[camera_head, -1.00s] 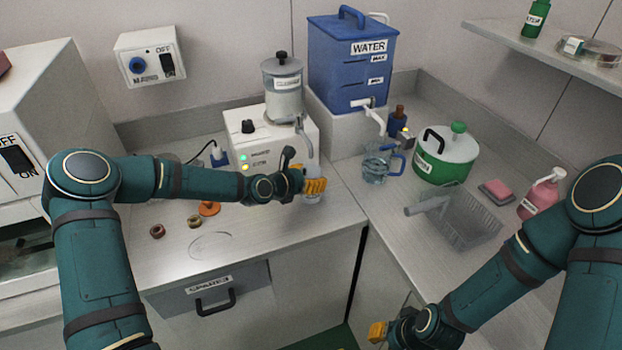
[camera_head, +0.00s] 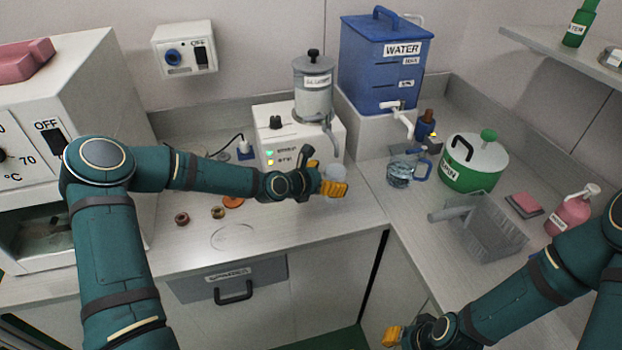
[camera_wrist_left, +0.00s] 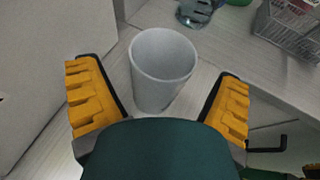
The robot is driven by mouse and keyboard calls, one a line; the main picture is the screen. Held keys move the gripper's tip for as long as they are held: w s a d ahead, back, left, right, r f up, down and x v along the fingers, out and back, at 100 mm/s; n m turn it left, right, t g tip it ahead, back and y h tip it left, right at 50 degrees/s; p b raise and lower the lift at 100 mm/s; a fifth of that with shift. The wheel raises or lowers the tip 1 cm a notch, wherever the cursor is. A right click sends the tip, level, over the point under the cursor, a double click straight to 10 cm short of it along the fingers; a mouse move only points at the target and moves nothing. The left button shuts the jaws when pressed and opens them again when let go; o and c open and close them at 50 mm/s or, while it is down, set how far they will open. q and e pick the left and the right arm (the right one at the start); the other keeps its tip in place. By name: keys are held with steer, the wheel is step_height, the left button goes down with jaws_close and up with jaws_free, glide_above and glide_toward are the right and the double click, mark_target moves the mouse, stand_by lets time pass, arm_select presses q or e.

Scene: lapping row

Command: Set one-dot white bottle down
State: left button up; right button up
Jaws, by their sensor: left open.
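A plain whitish, open-topped vessel, seemingly the white bottle (camera_wrist_left: 160,70), stands on the counter between the fingers of my left gripper in the left wrist view. No dot shows on the side I see. My left gripper (camera_head: 325,177) is open, its yellow fingers spread on either side with visible gaps to the vessel. In the head view the bottle (camera_head: 335,173) is mostly hidden behind the fingers, below the spout of the grey canister. My right gripper (camera_head: 393,337) is low at the bottom edge, partly cut off, with one yellow finger showing.
The white machine with the grey canister (camera_head: 313,88) stands just behind. A blue water tank (camera_head: 382,62), glass jug (camera_head: 400,172), green-and-white pot (camera_head: 473,163) and wire basket (camera_head: 487,228) are to the right.

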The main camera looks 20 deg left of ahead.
arm_select(q)
steer(key=p+v, duration=0.2)
steer(key=v, duration=0.8)
steer(key=s+d+f+m+g, duration=0.1)
steer(key=d+f+m, duration=0.1)
steer(key=d, duration=0.1)
steer(key=s+d+f+m+g, duration=0.1)
steer(key=s+d+f+m, duration=0.1)
steer(key=s+d+f+m+g, duration=0.1)
steer(key=d+f+m, duration=0.2)
steer(key=shift+s+d, duration=0.35)
steer(key=shift+s, duration=0.05)
steer(key=s+d+f+m+g+y, duration=0.1)
steer(key=s+f+m+g+y, duration=0.1)
steer(key=s+f+m, duration=0.3)
steer(key=s+d+f+m+g+y, duration=0.1)
steer(key=s+f+m+g, duration=0.3)
steer(key=s+m, duration=0.9)
step_height(320, 180, down, 3)
steer(key=m, duration=0.2)
steer(key=shift+s+d+r+m+g+y, duration=0.15)
steer(key=shift+s+d+m+g+y, duration=0.15)
steer(key=shift+s+m+y, duration=0.1)
